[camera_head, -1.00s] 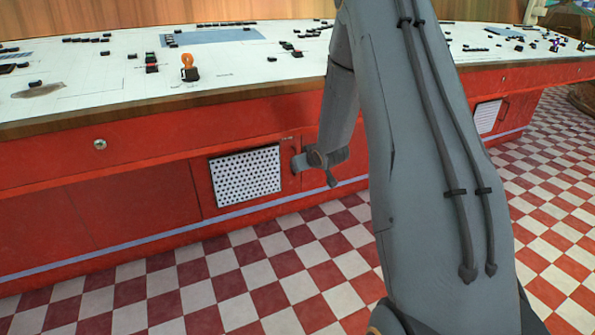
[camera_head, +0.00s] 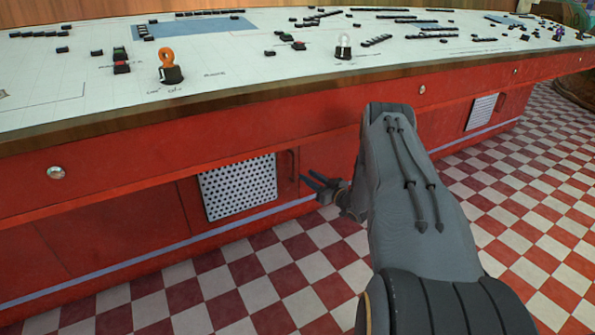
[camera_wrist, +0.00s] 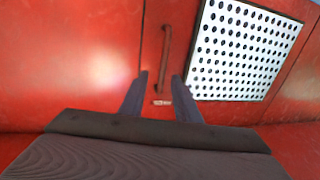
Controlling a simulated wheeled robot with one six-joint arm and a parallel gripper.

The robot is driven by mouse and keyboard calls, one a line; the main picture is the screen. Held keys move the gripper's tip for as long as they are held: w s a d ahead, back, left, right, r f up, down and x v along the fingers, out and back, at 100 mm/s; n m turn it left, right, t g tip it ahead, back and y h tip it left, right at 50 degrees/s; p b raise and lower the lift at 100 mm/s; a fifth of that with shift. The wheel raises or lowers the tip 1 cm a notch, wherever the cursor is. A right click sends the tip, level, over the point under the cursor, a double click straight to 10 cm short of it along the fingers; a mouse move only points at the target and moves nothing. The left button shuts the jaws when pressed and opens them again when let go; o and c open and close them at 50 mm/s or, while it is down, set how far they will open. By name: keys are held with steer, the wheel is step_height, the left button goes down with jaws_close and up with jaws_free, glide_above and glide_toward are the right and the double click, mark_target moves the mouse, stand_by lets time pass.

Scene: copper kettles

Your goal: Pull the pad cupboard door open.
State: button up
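A red cupboard door with a white perforated panel (camera_head: 238,187) is set in the front of the long red counter and looks shut. Its dark vertical bar handle (camera_head: 292,165) is at the panel's right. My gripper (camera_head: 312,181) is just right of the handle and a little lower, with its fingers spread and empty. In the wrist view my gripper (camera_wrist: 159,88) also shows open, its fingertips on either side of the handle's lower end (camera_wrist: 166,60). I cannot tell whether the handle is between the fingers in depth. A small label below the handle is unreadable.
The white counter top (camera_head: 220,85) overhangs the door and carries small black blocks and an orange-looped piece (camera_head: 167,66). Another panel (camera_head: 481,112) with a handle is further right. The checkered floor (camera_head: 240,290) in front is clear.

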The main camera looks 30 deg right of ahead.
steer(key=b+x, duration=0.1)
steer(key=x, duration=0.5)
steer(key=shift+w+a+b, duration=0.2)
steer(key=shift+a+b, duration=0.2)
jaws_close()
